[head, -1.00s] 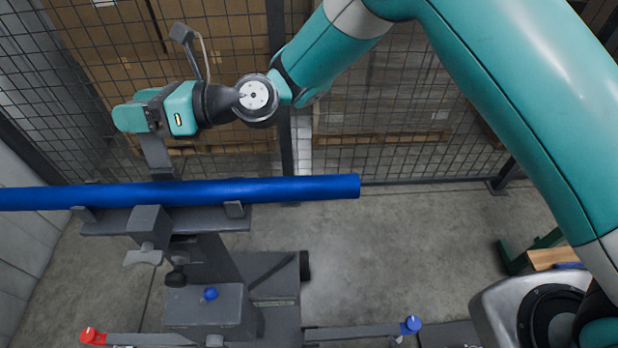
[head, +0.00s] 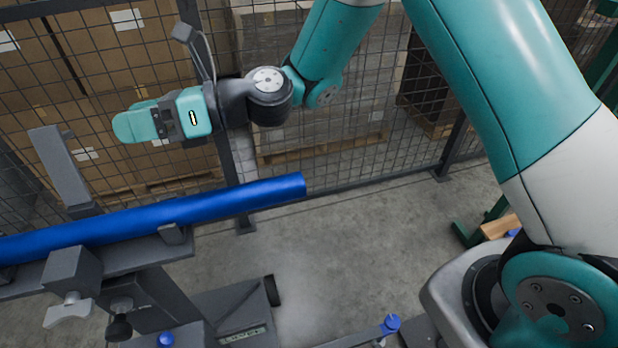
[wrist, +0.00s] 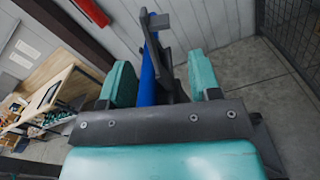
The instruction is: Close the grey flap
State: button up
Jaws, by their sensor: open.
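A grey flap (head: 60,165) stands raised behind a blue tube (head: 190,215) that lies in a grey stand. The flap tilts up and to the left, away from the tube. In the wrist view the grey flap (wrist: 172,62) shows ahead between my fingers, beside the blue tube (wrist: 148,75). My gripper (head: 125,124) is above the tube and to the right of the flap in the head view. In the wrist view my gripper (wrist: 161,80) has its teal fingers well apart, with nothing held. A gap to the flap shows in the head view.
A wire mesh fence (head: 340,110) with boxes behind it runs along the back. A grey clamp with a knob (head: 70,285) hangs at the stand's front. A blue-knobbed arm (head: 385,328) sticks out low. A workbench (wrist: 45,95) stands left in the wrist view.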

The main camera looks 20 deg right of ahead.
jog(key=s+d+n+h+b, duration=0.1)
jog(key=s+d+n+h, duration=0.1)
jog(key=n, duration=0.3)
jog(key=s+d+n+g+h, duration=0.1)
jog(key=s+d+n+h, duration=0.1)
jog(key=s+d+n, duration=0.1)
jog(key=s+d+n+g+h+b, duration=0.1)
jog(key=s+d+n+h, duration=0.1)
jog(key=n, duration=0.4)
jog(key=shift+s+d+r+n+b, duration=0.15)
jog(key=shift+s+d, duration=0.15)
jog(key=shift+s, duration=0.25)
jog(key=shift+s+d+r+n+b, duration=0.15)
jog(key=shift+s+d, duration=0.15)
jog(key=shift+s, duration=0.2)
jog(key=s+d+n+h+p, duration=0.2)
jog(key=s+d+n+h, duration=0.4)
jog(key=s+d+n, duration=0.2)
jog(key=shift+s+d+f+n+h, duration=0.3)
jog(key=shift+d+n, duration=1)
jog(key=shift+n, duration=1.1)
jog(key=shift+w+f, duration=0.1)
